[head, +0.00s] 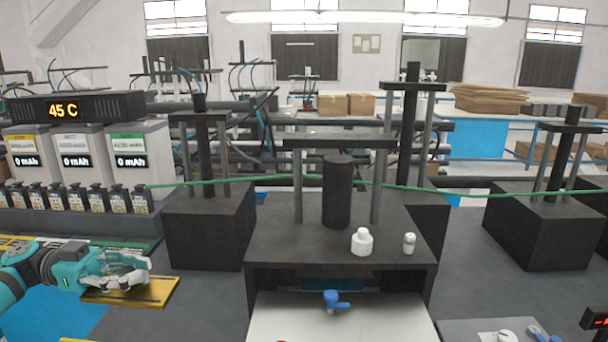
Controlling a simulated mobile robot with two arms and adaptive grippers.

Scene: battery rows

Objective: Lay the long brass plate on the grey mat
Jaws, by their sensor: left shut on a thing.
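The long brass plate (155,292) is a flat yellow strip at the lower left. My left gripper (140,273) reaches in from the left and is shut on the plate near its middle. The fingers cover part of its upper face. I cannot tell whether the plate touches the surface below. I cannot clearly identify the grey mat; a pale grey sheet (390,322) lies at the bottom centre and a smaller grey panel (460,329) at the lower right. My right gripper is out of view.
Black presses stand across the middle, the central one (340,238) bearing a white bottle (362,242). A blue piece (333,301) sits on the pale sheet. A battery row (75,198) stands behind my left gripper. Dark bench (205,305) is bare to the plate's right.

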